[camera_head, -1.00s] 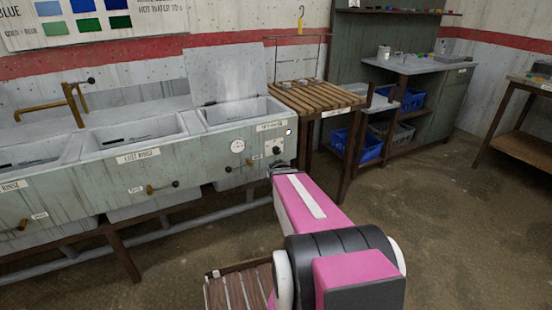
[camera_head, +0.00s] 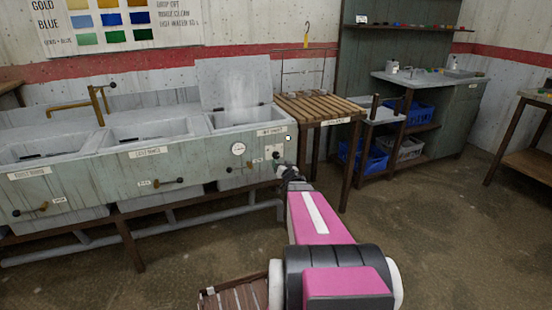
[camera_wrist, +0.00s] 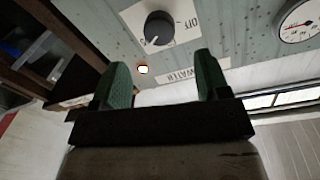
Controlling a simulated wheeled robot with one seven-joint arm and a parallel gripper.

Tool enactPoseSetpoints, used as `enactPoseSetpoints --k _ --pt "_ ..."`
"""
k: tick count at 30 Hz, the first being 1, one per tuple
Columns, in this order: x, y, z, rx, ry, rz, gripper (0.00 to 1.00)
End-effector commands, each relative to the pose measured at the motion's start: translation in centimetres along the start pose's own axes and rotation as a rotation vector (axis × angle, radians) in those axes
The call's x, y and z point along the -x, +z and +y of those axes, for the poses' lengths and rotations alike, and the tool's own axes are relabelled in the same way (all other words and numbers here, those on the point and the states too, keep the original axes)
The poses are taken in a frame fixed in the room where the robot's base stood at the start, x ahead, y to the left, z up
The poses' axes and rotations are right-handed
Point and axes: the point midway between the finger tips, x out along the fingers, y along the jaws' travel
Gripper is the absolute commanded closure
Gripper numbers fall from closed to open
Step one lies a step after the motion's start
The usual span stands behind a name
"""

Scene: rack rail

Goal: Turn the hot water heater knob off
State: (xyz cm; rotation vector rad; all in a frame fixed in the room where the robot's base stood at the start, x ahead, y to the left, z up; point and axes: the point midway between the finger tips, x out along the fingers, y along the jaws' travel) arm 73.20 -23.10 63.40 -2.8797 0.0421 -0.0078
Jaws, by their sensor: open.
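The black heater knob (camera_wrist: 159,28) sits on a white plate marked "OFF" (camera_wrist: 190,22) on the grey-green panel in the wrist view. Its white pointer mark is on the lower left of its face, away from the "OFF" word. In the head view the knob (camera_head: 276,155) is at the right end of the sink front. My gripper (camera_wrist: 164,72) is open and empty. Its green-padded fingertips are a little short of the knob, one to each side in the picture. In the head view my arm partly hides the gripper (camera_head: 284,168).
A small lit lamp (camera_wrist: 143,69) and a "WATER" label (camera_wrist: 180,76) are near the knob. A round dial gauge (camera_wrist: 299,20) is to the right. A slatted wooden table (camera_head: 318,106) stands right of the sinks (camera_head: 200,150). The floor to the right is clear.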

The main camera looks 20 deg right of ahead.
Motion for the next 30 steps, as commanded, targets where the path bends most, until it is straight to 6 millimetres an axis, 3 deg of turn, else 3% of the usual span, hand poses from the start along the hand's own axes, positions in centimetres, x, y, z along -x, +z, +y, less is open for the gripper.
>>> enactPoseSetpoints --k 12,17,25,27,30 --pt "-7.4 0.1 0.1 0.000 0.001 0.000 0.31" --pt "-8.5 0.1 0.1 0.000 0.002 -0.001 0.31" --pt "-8.6 0.1 0.0 0.000 0.002 -0.001 0.31" --pt "-8.6 0.1 0.0 0.000 0.002 -0.001 0.54" --pt "-8.6 0.1 0.0 0.000 0.002 -0.001 0.80"
